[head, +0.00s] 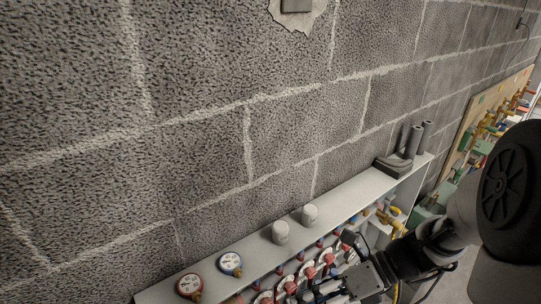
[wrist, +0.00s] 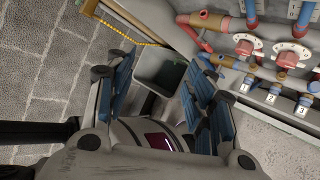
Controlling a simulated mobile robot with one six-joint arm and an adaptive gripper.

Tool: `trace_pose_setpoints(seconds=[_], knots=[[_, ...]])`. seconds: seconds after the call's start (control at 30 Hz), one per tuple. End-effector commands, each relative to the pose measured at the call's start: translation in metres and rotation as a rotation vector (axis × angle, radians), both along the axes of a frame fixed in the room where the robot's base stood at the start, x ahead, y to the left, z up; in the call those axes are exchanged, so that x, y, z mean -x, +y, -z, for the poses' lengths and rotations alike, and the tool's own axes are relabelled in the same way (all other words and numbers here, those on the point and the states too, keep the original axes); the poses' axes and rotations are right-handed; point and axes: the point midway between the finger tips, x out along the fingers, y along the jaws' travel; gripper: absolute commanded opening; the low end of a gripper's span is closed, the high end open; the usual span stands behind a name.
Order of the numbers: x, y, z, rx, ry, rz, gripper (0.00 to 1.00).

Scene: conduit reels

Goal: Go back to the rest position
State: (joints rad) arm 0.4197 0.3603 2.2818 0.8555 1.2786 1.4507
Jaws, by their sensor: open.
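My gripper (wrist: 158,82) is open in the wrist view. Its two blue-padded fingers stand apart, with no object held between them. A grey open-topped bin (wrist: 146,66) shows beyond the gap between the fingers, and I cannot tell its distance. In the head view my arm comes in from the right, and its end is at the lower right, in front of the row of red valves (head: 308,270) below the shelf. The fingertips are hard to make out there.
A long pale shelf (head: 355,201) runs along the block wall. Red and blue pipes (wrist: 250,60) with numbered tags fill the wrist view's right.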

Motion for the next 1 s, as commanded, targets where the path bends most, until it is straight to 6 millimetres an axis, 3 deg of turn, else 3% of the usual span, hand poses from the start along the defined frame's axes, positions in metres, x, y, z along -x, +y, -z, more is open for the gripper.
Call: trace_pose_setpoints(seconds=[0.2,0.5,0.73,0.83,1.0], knots=[[0.046,-0.003,-0.032,0.250,-0.549,-0.583,0.49],[0.081,-0.035,-0.070,0.552,-1.164,-1.481,0.49],[0.087,-0.058,-0.098,0.727,-1.389,-2.048,0.49],[0.088,-0.062,-0.105,0.763,-1.417,-2.174,0.49],[0.087,-0.065,-0.108,0.780,-1.427,-2.237,0.49]])
